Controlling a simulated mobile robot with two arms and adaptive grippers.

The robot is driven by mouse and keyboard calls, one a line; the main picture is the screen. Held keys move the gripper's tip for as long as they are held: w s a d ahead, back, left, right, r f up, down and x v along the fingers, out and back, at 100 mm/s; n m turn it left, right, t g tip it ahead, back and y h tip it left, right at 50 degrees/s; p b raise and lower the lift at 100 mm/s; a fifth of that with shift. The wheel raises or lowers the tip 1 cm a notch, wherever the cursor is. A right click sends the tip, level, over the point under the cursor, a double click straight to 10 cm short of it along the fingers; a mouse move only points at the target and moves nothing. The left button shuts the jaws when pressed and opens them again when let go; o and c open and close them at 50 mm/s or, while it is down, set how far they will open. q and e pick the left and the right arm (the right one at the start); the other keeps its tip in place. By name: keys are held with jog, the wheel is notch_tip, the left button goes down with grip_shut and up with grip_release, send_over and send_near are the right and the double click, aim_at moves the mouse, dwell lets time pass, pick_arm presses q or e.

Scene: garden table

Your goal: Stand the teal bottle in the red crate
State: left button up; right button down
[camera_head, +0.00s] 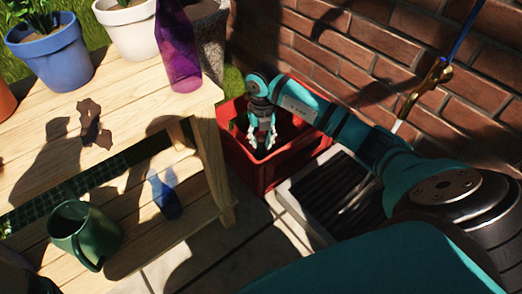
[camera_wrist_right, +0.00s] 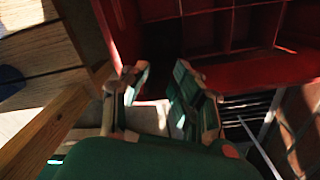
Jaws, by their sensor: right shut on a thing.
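My right gripper (camera_head: 262,135) reaches down over the red crate (camera_head: 266,184), with its fingers inside the crate's outline. In the wrist view my right gripper (camera_wrist_right: 158,95) shows its two fingers a little apart. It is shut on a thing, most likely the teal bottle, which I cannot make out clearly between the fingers. Whether it touches the crate floor is hidden. The wrist view shows the red crate (camera_wrist_right: 235,74) beyond the fingers, with dividers making compartments. No other teal bottle shows. My left gripper is not in view.
A purple bottle (camera_head: 177,50) stands on the wooden table (camera_head: 130,100). Flower pots (camera_head: 52,57) stand behind. A brick wall (camera_head: 340,50) lies behind the crate, a dark grate (camera_head: 335,200) beside it.

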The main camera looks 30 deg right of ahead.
aim_at(261, 150)
jog(key=shift+f, duration=0.65)
notch_tip(261, 150, down, 4)
jog(key=b, duration=0.3)
jog(key=shift+r, duration=0.15)
jog(key=c, duration=1.1)
grip_release()
jog(key=shift+o, duration=0.2)
